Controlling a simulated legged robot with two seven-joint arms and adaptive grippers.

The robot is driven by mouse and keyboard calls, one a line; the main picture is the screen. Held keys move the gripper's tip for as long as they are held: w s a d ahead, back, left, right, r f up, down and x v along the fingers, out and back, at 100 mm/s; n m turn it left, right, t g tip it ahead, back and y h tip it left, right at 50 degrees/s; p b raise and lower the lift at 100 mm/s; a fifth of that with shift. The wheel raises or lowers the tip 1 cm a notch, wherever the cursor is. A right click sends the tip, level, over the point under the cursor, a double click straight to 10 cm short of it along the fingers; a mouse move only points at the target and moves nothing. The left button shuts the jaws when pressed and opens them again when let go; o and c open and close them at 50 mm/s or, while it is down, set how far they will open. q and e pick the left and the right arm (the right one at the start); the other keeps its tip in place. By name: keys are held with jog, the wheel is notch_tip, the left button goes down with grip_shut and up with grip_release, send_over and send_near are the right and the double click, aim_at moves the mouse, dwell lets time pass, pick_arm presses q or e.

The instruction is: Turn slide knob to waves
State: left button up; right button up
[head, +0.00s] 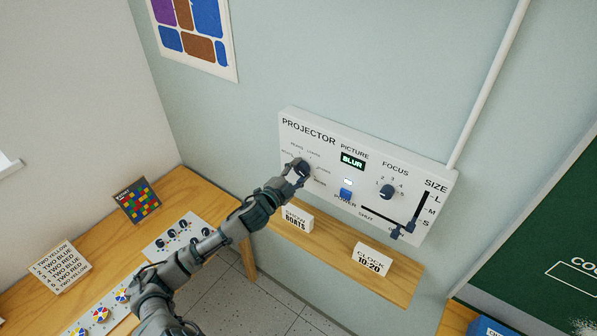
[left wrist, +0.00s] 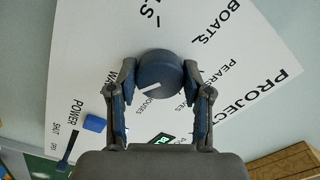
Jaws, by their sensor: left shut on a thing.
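The white projector panel (head: 325,160) is on the wall in the head view. Its dark slide knob (left wrist: 160,72) shows in the left wrist view, ringed by printed words including BOATS and PEARS. My left gripper (head: 299,168) is shut on this knob, with one finger on each side (left wrist: 160,80). The knob's white pointer line slants to the lower left in the wrist view, between a label starting WA, partly hidden by a finger, and one that reads like HOUSES. My right gripper is not in view.
The panel also has a picture display (head: 353,161) reading BLUR, a blue power button (head: 345,194), a focus knob (head: 387,192) and sliders. Below, a wooden shelf (head: 330,246) holds a SHOW BOATS card (head: 297,218) and a clock card (head: 371,259). A wooden table (head: 187,190) is left.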

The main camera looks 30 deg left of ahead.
pick_arm(q)
jog(key=shift+f+m, duration=0.25)
jog(key=shift+m, duration=0.85)
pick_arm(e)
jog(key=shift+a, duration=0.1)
pick_arm(q)
jog(key=o, duration=1.2)
jog(key=shift+c, duration=0.2)
jog(key=shift+w+d+r, duration=0.1)
jog(key=shift+d+r, duration=0.05)
jog(key=s, duration=1.2)
jog(key=shift+a, duration=0.45)
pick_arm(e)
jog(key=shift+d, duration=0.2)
pick_arm(q)
jog(key=shift+a, duration=0.15)
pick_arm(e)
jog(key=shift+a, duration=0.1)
